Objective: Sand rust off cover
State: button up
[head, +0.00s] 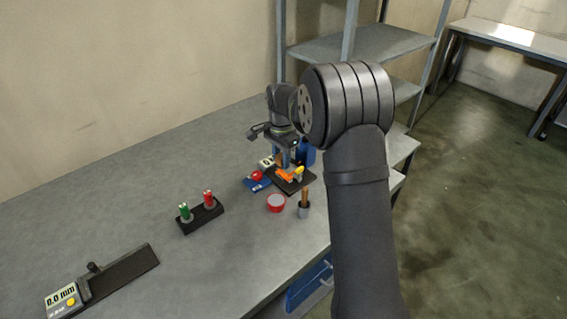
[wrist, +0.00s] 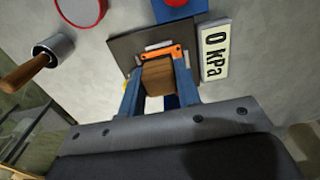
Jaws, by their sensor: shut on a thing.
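My gripper (wrist: 158,92) is shut on a brown block (wrist: 158,78), gripped between its two blue fingers. The block is close to an orange bracket-shaped part (wrist: 150,53) on a dark plate (wrist: 124,43); I cannot tell whether they touch. In the head view my gripper (head: 282,157) points down over the back of the dark plate (head: 305,178), and the orange part (head: 285,174) lies in front of it with a yellow knob (head: 299,170) beside it. I cannot tell which piece is the cover, and no rust is clearly visible.
A gauge reading 0 kPa (wrist: 214,52) stands close beside the plate. A rack with green and red pieces (head: 202,219) and a 0.0 mm caliper (head: 105,280) lie left.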

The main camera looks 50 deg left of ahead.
jog(key=shift+r, duration=2.6)
